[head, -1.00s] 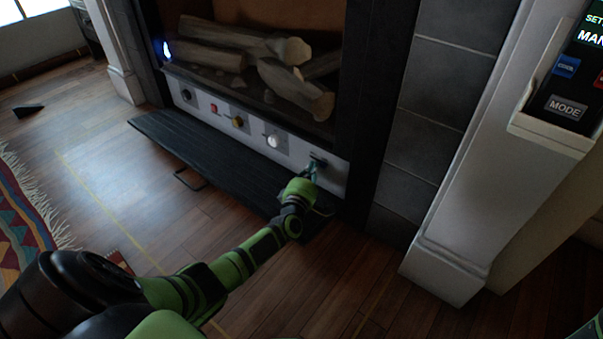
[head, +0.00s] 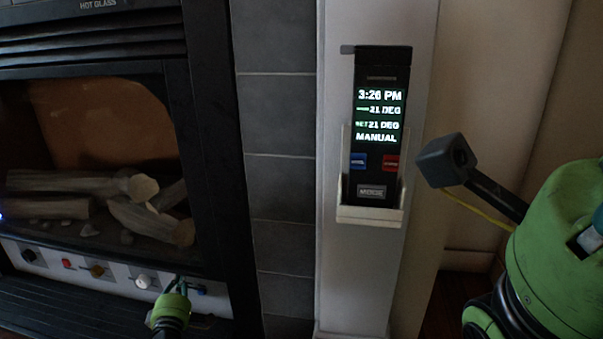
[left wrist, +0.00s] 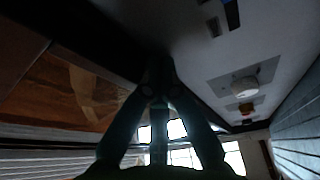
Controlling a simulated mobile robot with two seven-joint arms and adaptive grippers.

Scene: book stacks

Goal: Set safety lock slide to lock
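The fireplace's pale control panel (head: 115,280) is at the lower left of the head view. A small dark switch (head: 200,289) sits near its right end; I cannot read its marking or position. My left gripper (head: 180,284) is at the panel's right end, just left of this switch. In the left wrist view its teal fingers (left wrist: 158,75) converge and look shut, with nothing visible between them. Dark rectangular slots (left wrist: 232,14) show on the panel above right of the fingers. Contact cannot be told.
A white knob (head: 142,281), a brown knob (head: 97,271) and a red switch (head: 67,264) line the panel. A lit thermostat remote (head: 378,125) sits in a holder (head: 370,214) on the white pillar. Dark tiles (head: 277,160) stand between fireplace and pillar.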

